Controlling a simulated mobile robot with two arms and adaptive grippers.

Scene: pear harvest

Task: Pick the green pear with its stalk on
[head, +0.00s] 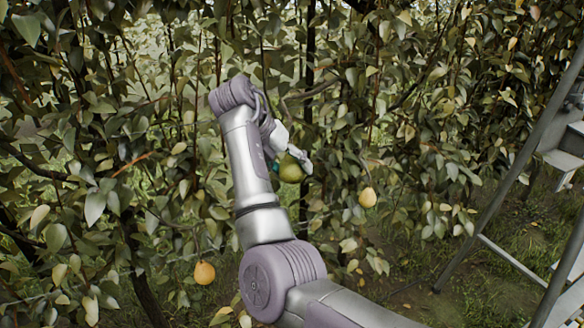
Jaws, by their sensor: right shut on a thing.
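A green pear (290,172) hangs among the leaves near the middle of the head view. My right gripper (291,164) is at the pear and is shut on it, with a finger showing on the pear's right side. The pear's stalk and top are hidden behind the gripper, so I cannot tell how the stalk stands. My left gripper is not in view.
A yellow pear (368,197) hangs to the right of the gripper. An orange-yellow pear (204,272) hangs at the lower left. Dense leafy branches surround my arm. A metal ladder (500,150) stands at the right, with grass below it.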

